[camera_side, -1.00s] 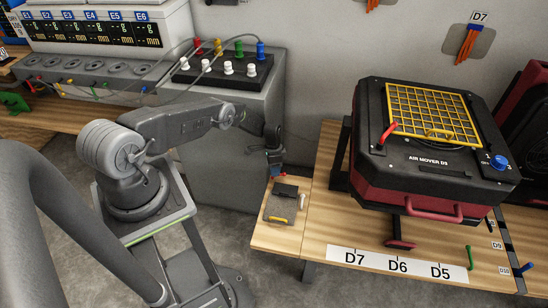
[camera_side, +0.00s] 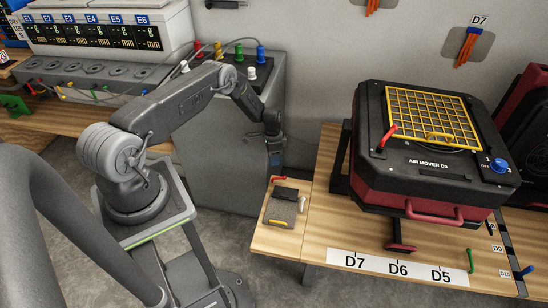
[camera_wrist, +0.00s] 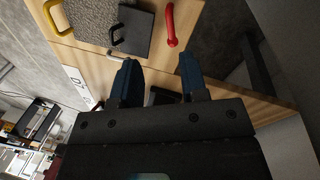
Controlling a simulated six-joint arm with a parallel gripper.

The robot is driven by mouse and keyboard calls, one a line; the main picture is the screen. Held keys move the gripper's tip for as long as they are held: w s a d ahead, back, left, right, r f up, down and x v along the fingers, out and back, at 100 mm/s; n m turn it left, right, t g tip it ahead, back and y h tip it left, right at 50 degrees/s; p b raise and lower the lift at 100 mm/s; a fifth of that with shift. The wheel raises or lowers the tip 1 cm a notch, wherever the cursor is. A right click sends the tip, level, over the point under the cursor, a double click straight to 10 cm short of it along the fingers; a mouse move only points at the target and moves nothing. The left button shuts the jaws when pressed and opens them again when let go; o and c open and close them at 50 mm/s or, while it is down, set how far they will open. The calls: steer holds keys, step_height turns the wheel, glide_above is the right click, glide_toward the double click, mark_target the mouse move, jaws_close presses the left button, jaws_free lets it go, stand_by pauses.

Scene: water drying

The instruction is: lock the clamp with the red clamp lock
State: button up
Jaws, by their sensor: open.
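A small red clamp lock (camera_side: 278,179) lies at the back edge of the small wooden table; in the wrist view it is a red handle (camera_wrist: 171,25) on the wood. Beside it is a grey block (camera_side: 280,210) with a black plate (camera_side: 286,193) on it, seen also in the wrist view as a rough grey block (camera_wrist: 97,14) and black plate (camera_wrist: 137,32). I cannot tell which part is the clamp. My gripper (camera_side: 275,158) hangs above and behind the red piece. Its blue fingers (camera_wrist: 160,82) are open and empty, apart from the red piece.
A white handle (camera_side: 302,204) and a yellow handle (camera_side: 280,222) are by the grey block. The air mover (camera_side: 430,160), with a red lever (camera_side: 388,134) and yellow grille (camera_side: 433,115), stands to the right. A grey cabinet (camera_side: 215,155) is close behind my arm.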

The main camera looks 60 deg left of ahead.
steer(key=s+a+r+m+t+h, duration=0.1)
steer(key=s+a+m+t, duration=0.1)
steer(key=m, duration=1.6)
steer(key=s+a+r+m+t+h, duration=0.1)
steer(key=s+a+m+t, duration=0.15)
steer(key=m, duration=1.45)
steer(key=shift+m, duration=0.3)
steer(key=x, duration=1.3)
steer(key=shift+s+d+f, duration=0.15)
steer(key=shift+s+f, duration=0.05)
steer(key=shift+s, duration=0.1)
